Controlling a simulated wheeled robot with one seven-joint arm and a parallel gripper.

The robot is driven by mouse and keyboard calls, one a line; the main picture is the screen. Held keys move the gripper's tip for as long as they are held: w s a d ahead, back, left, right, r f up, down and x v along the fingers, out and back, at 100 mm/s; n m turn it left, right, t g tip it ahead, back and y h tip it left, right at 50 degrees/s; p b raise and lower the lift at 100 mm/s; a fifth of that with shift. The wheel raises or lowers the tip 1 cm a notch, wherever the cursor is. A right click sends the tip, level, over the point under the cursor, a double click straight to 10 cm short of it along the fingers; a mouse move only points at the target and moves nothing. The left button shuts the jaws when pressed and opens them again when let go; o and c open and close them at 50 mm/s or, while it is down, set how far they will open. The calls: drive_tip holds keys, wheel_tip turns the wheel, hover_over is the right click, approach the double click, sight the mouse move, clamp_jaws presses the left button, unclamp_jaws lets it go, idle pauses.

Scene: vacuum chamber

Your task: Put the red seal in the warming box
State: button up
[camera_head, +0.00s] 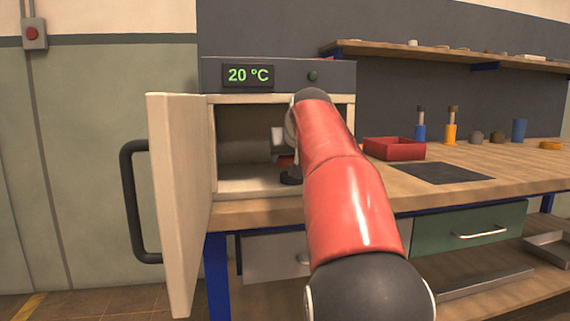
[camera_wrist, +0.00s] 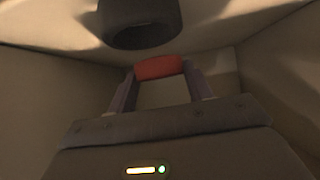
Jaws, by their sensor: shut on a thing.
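The warming box (camera_head: 282,98) stands on the bench with its pale door (camera_head: 178,200) swung open to the left. My red arm reaches into the opening. My gripper (camera_wrist: 158,75) is inside the box and shut on the red seal (camera_wrist: 159,68), which sits between the two fingertips. In the head view only a little red of the seal (camera_head: 285,160) shows, above the box floor; my arm hides much of the inside. I cannot tell whether the seal touches the floor.
A dark round object stands on the box floor (camera_head: 291,177), close to the gripper; a dark ring-like part shows in the wrist view (camera_wrist: 140,22). A red tray (camera_head: 394,148) and dark mat (camera_head: 443,172) lie on the bench at right. The display (camera_head: 248,75) reads 20 °C.

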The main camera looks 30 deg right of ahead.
drive_tip(key=x, duration=0.4)
drive_tip(key=shift+w+f, duration=0.2)
drive_tip(key=shift+f+b, duration=0.2)
drive_tip(key=shift+b, duration=0.15)
drive_tip(key=o, duration=1)
drive_tip(key=shift+r, duration=0.1)
drive_tip(key=shift+r, duration=0.2)
drive_tip(key=p+v, duration=0.1)
drive_tip(key=v, duration=1.1)
